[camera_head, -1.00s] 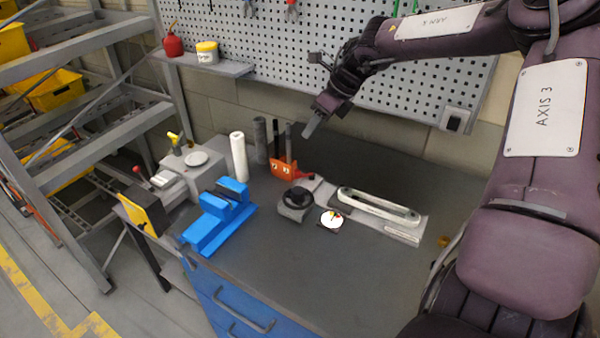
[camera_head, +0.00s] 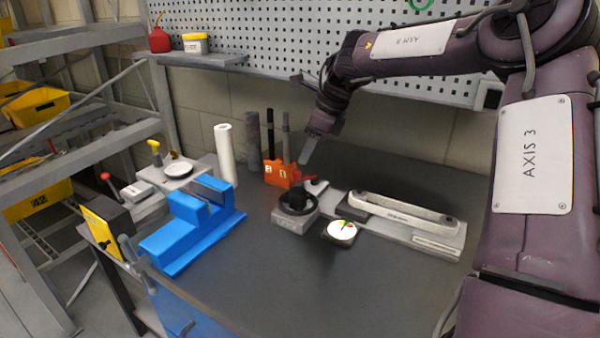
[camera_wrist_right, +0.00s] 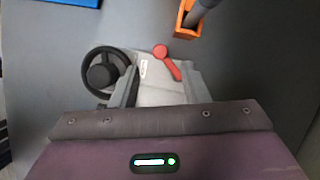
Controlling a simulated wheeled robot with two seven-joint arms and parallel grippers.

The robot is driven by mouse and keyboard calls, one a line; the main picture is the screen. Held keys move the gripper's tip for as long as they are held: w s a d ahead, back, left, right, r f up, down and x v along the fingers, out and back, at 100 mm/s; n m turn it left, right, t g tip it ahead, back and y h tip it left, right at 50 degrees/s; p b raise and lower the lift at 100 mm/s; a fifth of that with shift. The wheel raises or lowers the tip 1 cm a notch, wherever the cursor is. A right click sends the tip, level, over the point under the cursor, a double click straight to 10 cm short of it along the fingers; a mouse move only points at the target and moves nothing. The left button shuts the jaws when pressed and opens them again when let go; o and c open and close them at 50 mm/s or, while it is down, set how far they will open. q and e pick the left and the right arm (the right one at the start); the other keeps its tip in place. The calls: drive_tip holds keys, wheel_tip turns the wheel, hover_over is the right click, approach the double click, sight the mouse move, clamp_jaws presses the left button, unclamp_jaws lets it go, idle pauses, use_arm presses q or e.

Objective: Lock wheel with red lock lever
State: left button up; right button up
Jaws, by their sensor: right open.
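The black hand wheel (camera_head: 298,201) sits on a grey block on the dark bench top. It also shows in the right wrist view (camera_wrist_right: 101,75), left of the fingers. The red lock lever (camera_head: 307,178) is just behind the wheel, partly hidden in the head view. In the right wrist view the lever (camera_wrist_right: 167,62) lies ahead of the fingers on a light grey plate. My right gripper (camera_head: 308,150) points down above the lever, apart from it. In the wrist view the gripper (camera_wrist_right: 160,92) is open and empty. My left gripper is not in view.
An orange holder (camera_head: 276,173) with dark rods stands behind the wheel. A round dial (camera_head: 341,232) and a long grey bar fixture (camera_head: 405,215) are to the right. A blue vise (camera_head: 190,222) is left. The front bench surface is clear.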

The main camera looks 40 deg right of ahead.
sight(298, 171)
drive_tip(key=x, duration=0.5)
drive_tip(key=shift+w+a+f, duration=0.1)
drive_tip(key=shift+f, duration=0.3)
clamp_jaws()
